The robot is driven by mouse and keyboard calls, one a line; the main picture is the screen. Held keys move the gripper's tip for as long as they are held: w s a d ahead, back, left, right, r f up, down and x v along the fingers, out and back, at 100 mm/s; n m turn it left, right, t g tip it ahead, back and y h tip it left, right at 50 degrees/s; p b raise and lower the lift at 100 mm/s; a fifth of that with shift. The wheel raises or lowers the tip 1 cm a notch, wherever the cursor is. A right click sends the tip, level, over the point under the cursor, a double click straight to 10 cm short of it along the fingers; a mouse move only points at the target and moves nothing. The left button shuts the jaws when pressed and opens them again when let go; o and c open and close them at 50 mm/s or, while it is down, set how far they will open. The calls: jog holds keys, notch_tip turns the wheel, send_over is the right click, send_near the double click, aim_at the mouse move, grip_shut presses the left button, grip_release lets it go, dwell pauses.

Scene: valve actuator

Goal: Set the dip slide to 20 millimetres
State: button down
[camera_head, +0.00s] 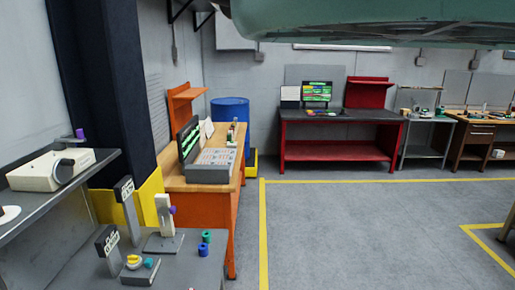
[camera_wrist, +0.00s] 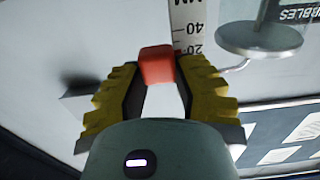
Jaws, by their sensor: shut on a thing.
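In the wrist view, my gripper (camera_wrist: 160,75) has two yellow ridged fingers with their tips on either side of a red block (camera_wrist: 157,66), and is shut on it. The red block, apparently the dip slide's grip, is at the foot of a white upright scale (camera_wrist: 191,18) marked MM, 40 and 20. The block's upper edge is close to the 20 mark. The lower part of the scale is hidden, so I cannot tell the exact reading. A round grey dish (camera_wrist: 259,40) on a thin bent rod is right of the scale. My gripper is not visible in the head view.
In the wrist view, a "BUBBLES" label (camera_wrist: 298,14) is beyond the dish. In the head view, a grey bench (camera_head: 190,268) with small devices is at lower left, an orange workbench (camera_head: 205,200) behind it, and a red workbench (camera_head: 340,151) at the back. The floor (camera_head: 370,215) is open.

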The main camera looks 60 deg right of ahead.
jog(key=shift+r, duration=0.15)
jog(key=c, duration=0.7)
grip_release()
jog(key=shift+o, duration=0.2)
jog(key=shift+d, duration=0.1)
jog(key=v, duration=0.7)
jog(key=shift+s, duration=0.2)
jog(key=shift+o, duration=0.3)
jog(key=shift+d, duration=0.1)
